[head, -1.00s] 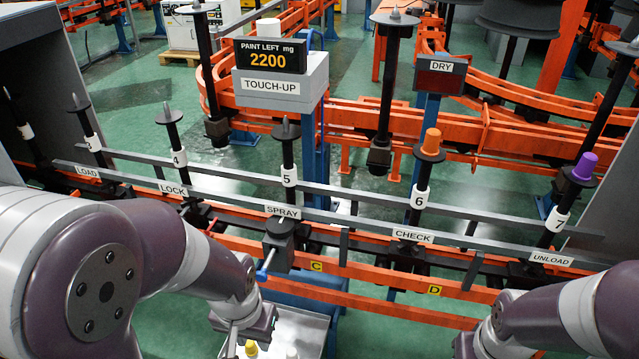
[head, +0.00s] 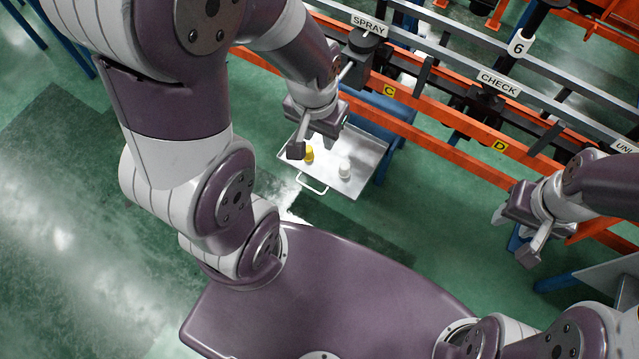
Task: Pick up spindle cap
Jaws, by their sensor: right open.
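A small yellow cap (head: 308,155) and a small white cap (head: 344,171) stand in a shallow grey metal tray (head: 340,188) below the rail. My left gripper (head: 312,140) is over the tray's upper left part, close to the yellow cap in the picture. One dark finger shows beside the yellow cap; I cannot tell whether the jaws are open or whether they touch it. My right gripper (head: 516,236) is open and empty at the right, below the orange rail.
The conveyor's orange rail (head: 440,140) and grey bars cross the upper right, with SPRAY, CHECK and a spindle marked 6 (head: 519,44). A blue support (head: 385,113) stands behind the tray. Green floor lies open at the left.

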